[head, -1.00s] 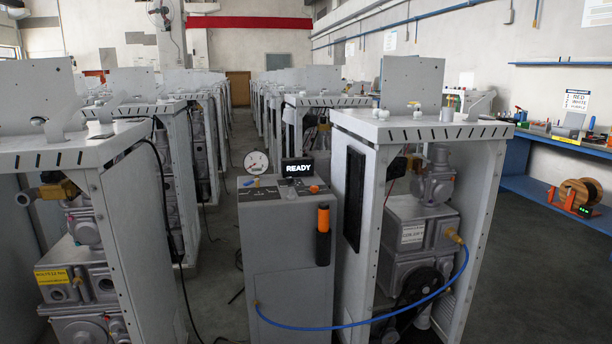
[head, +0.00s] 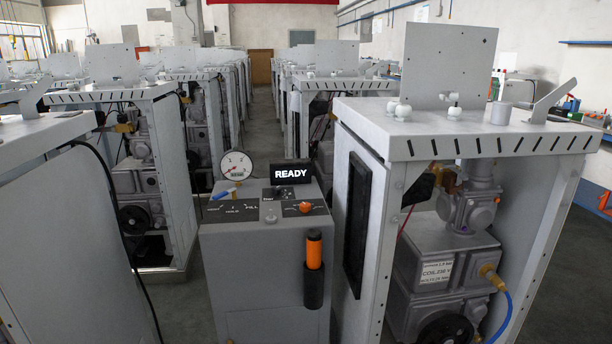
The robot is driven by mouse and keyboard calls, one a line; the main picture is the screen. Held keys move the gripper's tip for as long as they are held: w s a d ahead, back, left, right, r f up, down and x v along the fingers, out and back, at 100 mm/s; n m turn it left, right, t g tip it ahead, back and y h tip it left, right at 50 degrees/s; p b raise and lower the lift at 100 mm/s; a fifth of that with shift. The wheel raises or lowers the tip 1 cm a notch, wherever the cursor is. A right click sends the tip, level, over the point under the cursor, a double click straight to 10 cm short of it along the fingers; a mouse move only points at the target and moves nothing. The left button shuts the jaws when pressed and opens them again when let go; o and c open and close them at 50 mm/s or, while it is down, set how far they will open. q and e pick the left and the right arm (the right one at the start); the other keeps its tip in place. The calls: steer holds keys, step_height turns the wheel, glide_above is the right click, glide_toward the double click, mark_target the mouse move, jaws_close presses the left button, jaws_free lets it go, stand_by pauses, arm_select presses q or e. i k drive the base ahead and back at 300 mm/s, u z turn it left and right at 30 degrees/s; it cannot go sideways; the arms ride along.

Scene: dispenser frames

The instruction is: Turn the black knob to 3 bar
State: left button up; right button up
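A grey console (head: 262,250) stands in the aisle, with a dark control strip on its sloped top. A round white gauge (head: 237,165) with red marks rises at its back left; its reading is too small to tell. The top also carries a blue lever (head: 224,194), a grey round button (head: 270,217) and an orange knob (head: 305,207) on a dark patch. I cannot make out a black knob or its scale for certain among the small dark parts below the display. Neither gripper is in view.
An orange-handled tool (head: 314,249) sits in a black holder on the console's front. A large open dispenser frame (head: 464,130) stands close at the right, with a blue hose (head: 506,312) at its pump. Another frame (head: 30,230) stands close at the left. Narrow floor gaps lie beside the console.

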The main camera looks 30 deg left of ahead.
mark_target(277, 190)
steer(key=u, duration=0.5)
steer(key=i, duration=0.95)
steer(key=u, duration=0.9)
